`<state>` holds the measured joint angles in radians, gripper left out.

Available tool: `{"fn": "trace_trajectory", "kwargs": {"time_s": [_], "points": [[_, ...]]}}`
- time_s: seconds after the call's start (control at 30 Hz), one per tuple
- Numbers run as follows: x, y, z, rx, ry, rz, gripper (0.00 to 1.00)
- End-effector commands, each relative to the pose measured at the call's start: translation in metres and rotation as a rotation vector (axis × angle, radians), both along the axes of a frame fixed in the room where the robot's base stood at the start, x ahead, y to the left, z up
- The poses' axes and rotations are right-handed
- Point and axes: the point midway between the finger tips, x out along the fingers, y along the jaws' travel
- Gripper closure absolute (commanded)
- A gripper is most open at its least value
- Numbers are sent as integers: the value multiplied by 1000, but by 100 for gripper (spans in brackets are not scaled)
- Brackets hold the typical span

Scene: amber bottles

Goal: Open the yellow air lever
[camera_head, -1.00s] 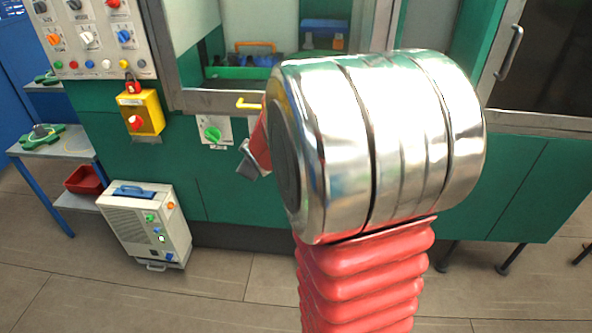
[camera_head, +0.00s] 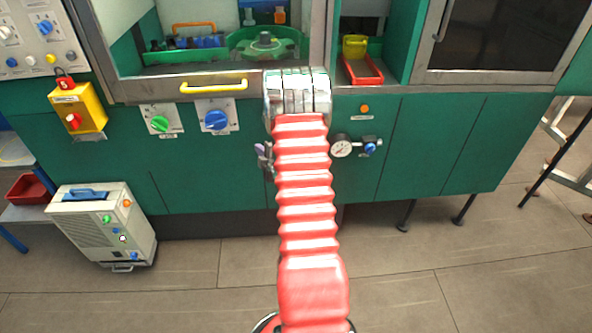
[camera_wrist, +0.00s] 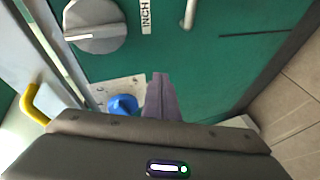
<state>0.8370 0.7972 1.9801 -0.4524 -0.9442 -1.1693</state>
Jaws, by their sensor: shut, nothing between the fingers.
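I cannot make out a yellow air lever in either view. A pressure gauge (camera_head: 341,146) with a blue-knobbed fitting (camera_head: 370,147) sits on the green panel just right of my arm. A yellow bar handle (camera_head: 213,86) crosses the machine's front edge; a yellow handle also shows at left in the wrist view (camera_wrist: 32,103). My gripper (camera_head: 264,155) is shut and empty, in front of the green panel left of the gauge. Its fingers (camera_wrist: 160,97) show in the wrist view beside a blue knob (camera_wrist: 122,104). My arm hides part of the panel.
Green (camera_head: 160,123) and blue (camera_head: 215,120) rotary switches sit left of my arm. A grey knob (camera_wrist: 95,24) stands near my fingers. A yellow box with a red knob (camera_head: 78,108) is farther left. A pale floor unit (camera_head: 102,225) stands lower left.

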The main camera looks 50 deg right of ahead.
Motion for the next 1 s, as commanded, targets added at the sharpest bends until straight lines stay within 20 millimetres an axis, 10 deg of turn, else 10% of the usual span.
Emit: {"fn": "trace_trajectory", "kwargs": {"time_s": [0.6,1.0], "points": [[-107,-50,-133,-291,-120,-8,100],[-128,-49,-148,-347,-148,-21,100]]}}
